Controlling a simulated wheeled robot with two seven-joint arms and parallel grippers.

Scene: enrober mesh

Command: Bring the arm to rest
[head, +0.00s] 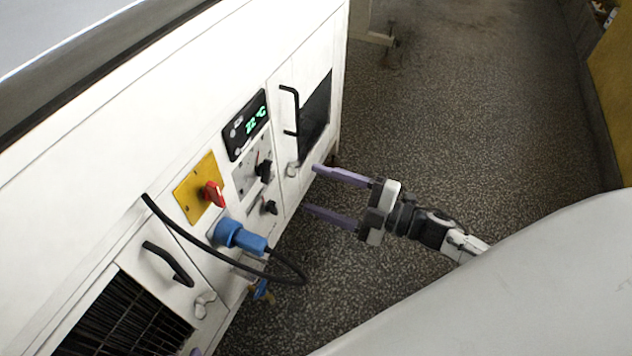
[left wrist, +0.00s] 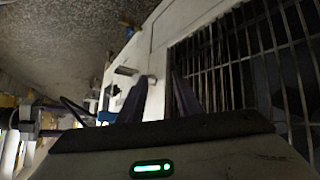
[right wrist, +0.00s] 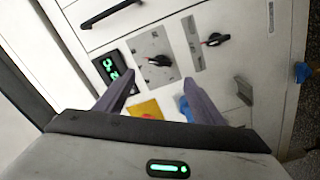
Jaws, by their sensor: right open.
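My right gripper (head: 312,188) is open and empty, with its purple fingers apart, pointing left at the white machine (head: 240,60) in the head view. In the right wrist view its fingers (right wrist: 159,76) stand apart before the control panel, with nothing between them. My left gripper (left wrist: 158,76) shows in the left wrist view with its fingers apart and nothing visible between them. It is close to the machine's barred grille (left wrist: 240,60).
The machine front carries a red switch (head: 213,194) on a yellow plate, a blue plug (head: 240,236) with a looping black cable (head: 290,279), a green-lit display (head: 247,124), black knobs (head: 264,170) and black handles (head: 167,263). Speckled floor (head: 460,110) right of the machine is open.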

